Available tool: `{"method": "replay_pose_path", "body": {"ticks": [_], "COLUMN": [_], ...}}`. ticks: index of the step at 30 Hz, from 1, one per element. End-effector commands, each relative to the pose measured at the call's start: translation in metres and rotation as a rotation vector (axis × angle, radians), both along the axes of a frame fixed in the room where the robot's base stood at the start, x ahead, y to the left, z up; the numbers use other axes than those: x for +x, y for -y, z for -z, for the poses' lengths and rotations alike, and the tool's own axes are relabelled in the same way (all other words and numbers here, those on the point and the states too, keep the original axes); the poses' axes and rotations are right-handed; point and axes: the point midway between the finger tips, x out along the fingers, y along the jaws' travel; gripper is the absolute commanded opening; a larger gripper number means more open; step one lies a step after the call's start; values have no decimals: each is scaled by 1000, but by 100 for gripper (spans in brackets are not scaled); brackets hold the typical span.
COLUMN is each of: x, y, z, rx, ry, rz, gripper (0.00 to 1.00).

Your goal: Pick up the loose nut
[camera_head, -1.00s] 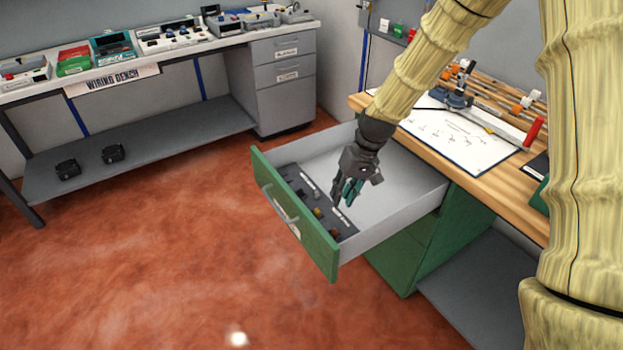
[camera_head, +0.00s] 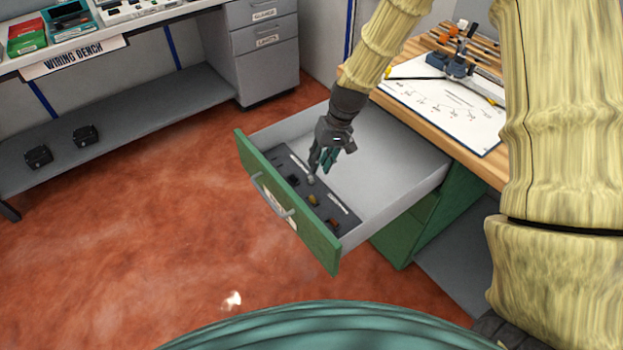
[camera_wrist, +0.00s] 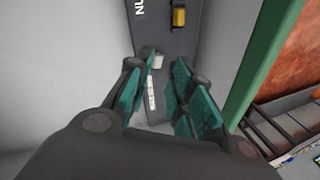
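The green-fronted drawer (camera_head: 400,190) stands open, with a dark tray (camera_head: 322,207) along its front. A small pale grey piece (camera_head: 311,180), possibly the loose nut, is on the tray just below my gripper (camera_head: 318,170). In the wrist view the pale piece (camera_wrist: 158,61) lies ahead, between the lines of the teal finger pads. My gripper (camera_wrist: 160,95) is open, with a clear gap between its fingers and nothing held. A brass-coloured piece (camera_wrist: 179,16) sits farther along the tray, beside a label partly reading "NU" (camera_wrist: 140,9). The pieces are too small to identify surely.
A black piece (camera_head: 293,180) and a brown piece (camera_head: 334,223) also sit on the tray. The drawer walls and green front (camera_head: 285,205) bound the space around my gripper. The drawer's rear floor is bare. A wooden worktop (camera_head: 480,165) overhangs at the right.

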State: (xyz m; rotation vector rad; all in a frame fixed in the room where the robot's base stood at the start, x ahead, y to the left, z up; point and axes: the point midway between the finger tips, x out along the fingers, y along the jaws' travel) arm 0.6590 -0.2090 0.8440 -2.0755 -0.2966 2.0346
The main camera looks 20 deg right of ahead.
Motion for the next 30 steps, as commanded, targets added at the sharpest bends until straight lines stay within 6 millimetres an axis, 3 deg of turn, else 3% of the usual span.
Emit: {"method": "replay_pose_path", "body": {"ticks": [8,18,30], "x": [3,5,6], "y": [-4,-13,-16], "z": [16,51,58], "rx": [-1,-1,-1], "ry": [-4,-9,-6], "rz": [-2,-2,-2], "gripper": [22,22,22]}}
